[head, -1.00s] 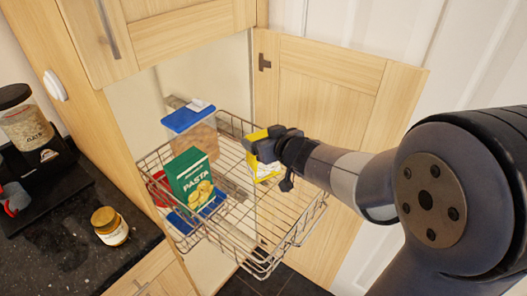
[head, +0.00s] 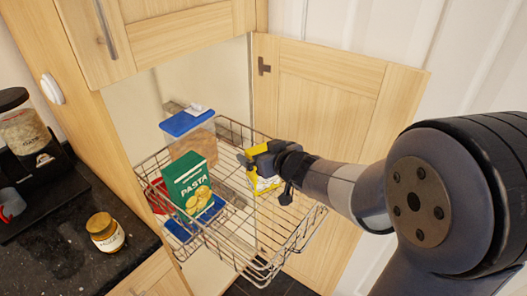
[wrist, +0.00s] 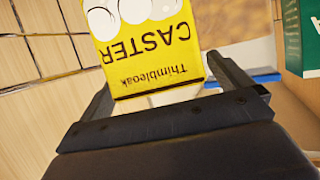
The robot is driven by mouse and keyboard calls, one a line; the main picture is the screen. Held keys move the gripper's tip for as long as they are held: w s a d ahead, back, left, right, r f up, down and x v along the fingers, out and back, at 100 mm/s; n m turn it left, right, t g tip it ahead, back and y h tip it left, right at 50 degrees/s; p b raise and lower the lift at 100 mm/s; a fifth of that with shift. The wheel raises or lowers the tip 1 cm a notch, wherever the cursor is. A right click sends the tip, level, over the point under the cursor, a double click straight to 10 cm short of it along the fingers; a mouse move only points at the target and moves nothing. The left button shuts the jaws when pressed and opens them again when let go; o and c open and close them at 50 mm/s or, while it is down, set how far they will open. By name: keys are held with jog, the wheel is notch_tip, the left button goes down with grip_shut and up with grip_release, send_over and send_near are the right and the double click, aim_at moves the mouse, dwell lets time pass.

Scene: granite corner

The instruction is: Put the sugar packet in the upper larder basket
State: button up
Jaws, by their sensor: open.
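The sugar packet (head: 264,184) is yellow and white and stands inside the upper larder basket (head: 297,229), a pulled-out wire basket. It is right of the pasta box and seems to rest on the wire floor. My gripper (head: 252,160) is open at the top of the packet and partly hides it. In the wrist view, the packet (wrist: 150,55) shows the words "CASTER" and "Thimbleoak" and lies between the spread fingers (wrist: 168,92), with a gap at the right finger.
A green pasta box (head: 188,183) and a blue-lidded container (head: 190,135) stand in the basket's left part. An open cabinet door (head: 330,110) is behind my arm. A jar (head: 105,233) stands on the dark counter (head: 60,255). The basket's front right is clear.

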jog(key=shift+r, duration=0.1)
jog(key=shift+s+d+r, duration=0.1)
jog(key=shift+s+r, duration=0.05)
jog(key=shift+r, duration=0.05)
jog(key=p+v, duration=0.4)
jog(key=v, duration=0.7)
jog(key=shift+s, duration=0.35)
jog(key=shift+d+r, duration=0.1)
jog(key=shift+c, duration=0.5)
